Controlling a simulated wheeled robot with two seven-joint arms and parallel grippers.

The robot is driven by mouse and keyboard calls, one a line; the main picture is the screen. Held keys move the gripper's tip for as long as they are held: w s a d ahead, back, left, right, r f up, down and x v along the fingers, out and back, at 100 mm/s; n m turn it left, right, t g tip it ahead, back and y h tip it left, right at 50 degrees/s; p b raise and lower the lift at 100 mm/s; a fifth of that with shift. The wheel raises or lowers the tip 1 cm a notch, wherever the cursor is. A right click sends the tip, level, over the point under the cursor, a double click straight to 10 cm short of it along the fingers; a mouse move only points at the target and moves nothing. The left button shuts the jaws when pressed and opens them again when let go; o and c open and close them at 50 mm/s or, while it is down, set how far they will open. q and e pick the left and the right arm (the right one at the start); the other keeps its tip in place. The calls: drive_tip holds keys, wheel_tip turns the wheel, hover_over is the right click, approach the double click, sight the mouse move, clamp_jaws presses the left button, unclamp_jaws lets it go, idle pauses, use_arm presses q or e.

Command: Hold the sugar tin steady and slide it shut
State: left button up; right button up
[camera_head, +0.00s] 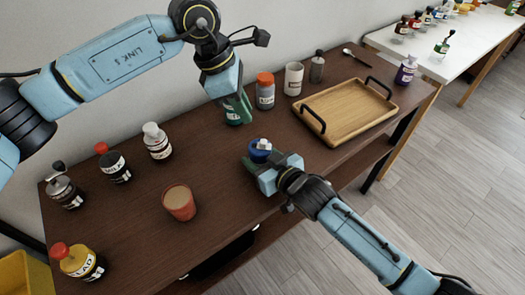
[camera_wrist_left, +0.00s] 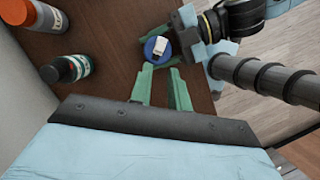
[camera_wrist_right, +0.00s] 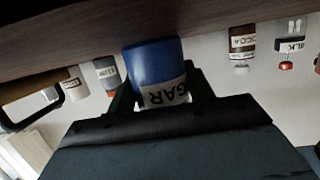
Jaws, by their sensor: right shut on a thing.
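The sugar tin (camera_head: 258,155) is blue with a white label and stands near the front edge of the brown table. Its label, reading "GAR", shows in the right wrist view (camera_wrist_right: 165,93). My right gripper (camera_head: 262,168) is shut on the tin's side. In the left wrist view the tin (camera_wrist_left: 150,52) has a round blue top with a whitish block on it; whether it is fully closed I cannot tell. My left gripper (camera_head: 243,108) is above and behind the tin, pointing down. Its green fingers (camera_wrist_left: 165,80) are apart and empty, short of the tin.
A green bottle (camera_wrist_left: 65,68) and a grey jar with an orange lid (camera_head: 265,95) stand close to my left gripper. A wooden tray (camera_head: 350,112) lies right of the tin. An orange cup (camera_head: 179,203) and several bottles stand left. Bare tabletop surrounds the tin's left side.

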use_arm(q)
drive_tip(key=shift+d+n, duration=0.1)
drive_tip(key=shift+n, duration=0.3)
drive_tip(key=shift+c, duration=1)
drive_tip(key=shift+d+n, duration=0.1)
drive_tip(key=shift+n, duration=0.4)
clamp_jaws()
drive_tip(key=n, duration=3.2)
hover_over(269, 148)
drive_tip(key=d+x, duration=0.1)
drive_tip(key=x, duration=0.9)
drive_tip(key=shift+g, duration=0.3)
drive_tip(key=shift+a+r, duration=0.15)
drive_tip(key=shift+a, duration=0.95)
drive_tip(key=shift+a+r, duration=0.2)
drive_tip(key=shift+a, duration=0.85)
